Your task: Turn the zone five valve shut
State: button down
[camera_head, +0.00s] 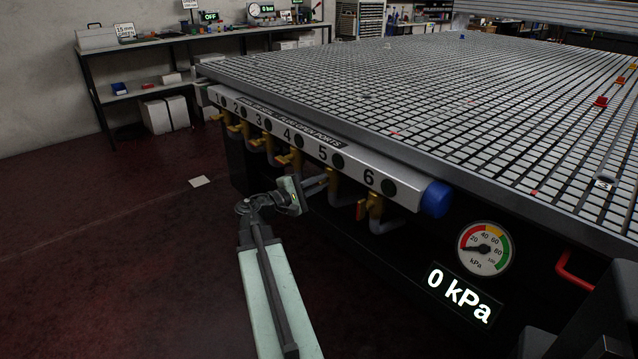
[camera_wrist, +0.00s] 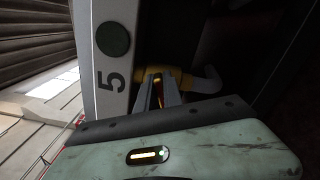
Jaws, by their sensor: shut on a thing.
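The zone five valve has a brass body (camera_head: 335,188) under the number 5 on the grey manifold rail (camera_head: 352,165). In the wrist view its brass body (camera_wrist: 178,76) is beside the number 5 label, with a grey pipe bend to its right. My gripper (camera_head: 325,181) reaches in from the left at this valve. In the wrist view my gripper (camera_wrist: 160,92) is shut on the orange valve handle (camera_wrist: 157,90), which shows as a thin strip between the fingers. The fingers hide most of the handle, so its exact angle is hard to tell.
The zone six valve (camera_head: 375,207), with an orange handle, is close on the right; the zone four valve (camera_head: 296,160) is on the left. The grid table (camera_head: 420,90) overhangs above. A gauge (camera_head: 486,248) and a 0 kPa display (camera_head: 459,294) are at right.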

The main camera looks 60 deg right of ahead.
jog(key=m, duration=0.4)
jog(key=shift+f+m, duration=0.3)
jog(key=shift+f, duration=0.05)
jog(key=shift+b, duration=0.3)
jog(key=c, duration=1.5)
grip_release()
jog(key=shift+a, duration=0.1)
jog(key=v, duration=0.7)
jog(key=shift+w+a, duration=0.15)
jog(key=shift+a, duration=0.2)
